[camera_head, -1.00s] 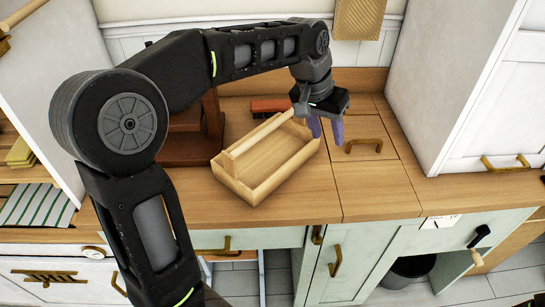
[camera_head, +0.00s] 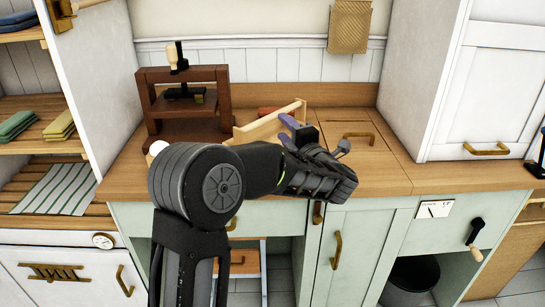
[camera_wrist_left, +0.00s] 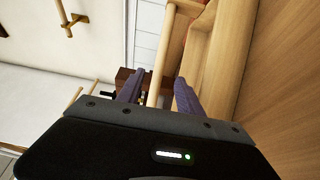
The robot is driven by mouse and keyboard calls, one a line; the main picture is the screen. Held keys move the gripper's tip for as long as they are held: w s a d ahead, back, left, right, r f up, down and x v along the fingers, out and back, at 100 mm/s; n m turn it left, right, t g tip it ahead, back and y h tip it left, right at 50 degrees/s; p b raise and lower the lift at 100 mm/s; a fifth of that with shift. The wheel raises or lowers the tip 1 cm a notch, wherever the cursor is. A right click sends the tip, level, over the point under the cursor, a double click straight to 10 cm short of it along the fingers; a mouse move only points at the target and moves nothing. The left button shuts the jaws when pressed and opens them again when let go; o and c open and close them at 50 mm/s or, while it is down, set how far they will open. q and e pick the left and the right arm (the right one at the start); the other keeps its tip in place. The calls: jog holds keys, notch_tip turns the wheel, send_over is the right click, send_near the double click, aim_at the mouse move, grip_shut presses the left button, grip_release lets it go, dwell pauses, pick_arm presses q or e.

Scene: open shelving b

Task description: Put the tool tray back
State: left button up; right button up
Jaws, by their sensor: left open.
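The tool tray (camera_head: 258,128) is a light wooden box with a bar handle. It sits on the wooden counter, partly hidden behind my left arm in the head view. My left gripper (camera_head: 288,130) is at the tray's right end, its purple fingers open. In the left wrist view the tray's handle bar (camera_wrist_left: 166,55) runs between the two open fingers (camera_wrist_left: 160,92), with the tray's wall (camera_wrist_left: 232,50) to the right. Whether a finger touches the bar I cannot tell. My right gripper is out of view.
A brown wooden press (camera_head: 221,100) stands left of the tray. A white wall cabinet (camera_head: 490,90) stands at the right. Open shelves (camera_head: 40,105) are at the left. The counter's right part (camera_head: 385,178) is clear.

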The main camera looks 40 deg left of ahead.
aim_at(274, 118)
pick_arm(q)
jog(key=shift+s+a, duration=0.1)
jog(key=shift+s, duration=0.1)
jog(key=shift+w+a, duration=0.1)
jog(key=shift+w, duration=0.05)
jog(key=shift+x, duration=1.25)
jog(key=p+x, duration=0.1)
jog(key=x, duration=0.3)
jog(key=shift+r+p, duration=0.1)
jog(key=shift+p, duration=0.3)
jog(key=shift+w+a, duration=0.35)
jog(key=shift+a, duration=0.15)
jog(key=shift+c, duration=0.2)
grip_shut()
